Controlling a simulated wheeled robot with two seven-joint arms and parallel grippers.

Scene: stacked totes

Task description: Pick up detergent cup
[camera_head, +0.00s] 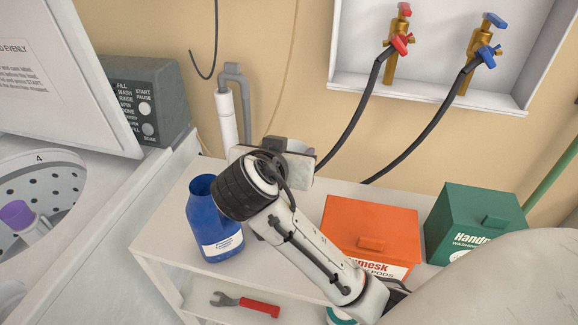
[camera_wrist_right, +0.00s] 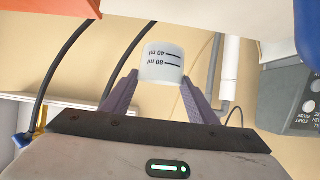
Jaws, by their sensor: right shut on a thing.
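The detergent cup (camera_wrist_right: 163,64) is a small translucent white cup with measuring marks, seen in the right wrist view. My right gripper (camera_wrist_right: 160,88) is shut on it, with a purple-grey finger on each side. In the head view my right gripper is over the back of the white shelf (camera_head: 165,235), mostly hidden behind my own wrist, and the cup cannot be made out there. The marks on the cup read upside down in the wrist view. My left gripper is not in view.
A blue bottle (camera_head: 207,222) stands left of my right wrist. An orange box (camera_head: 370,228) and a green box (camera_head: 470,215) stand to the right. The open washer (camera_head: 40,185) is at the left. Hoses hang behind. A red-handled wrench (camera_head: 258,307) lies on the lower shelf.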

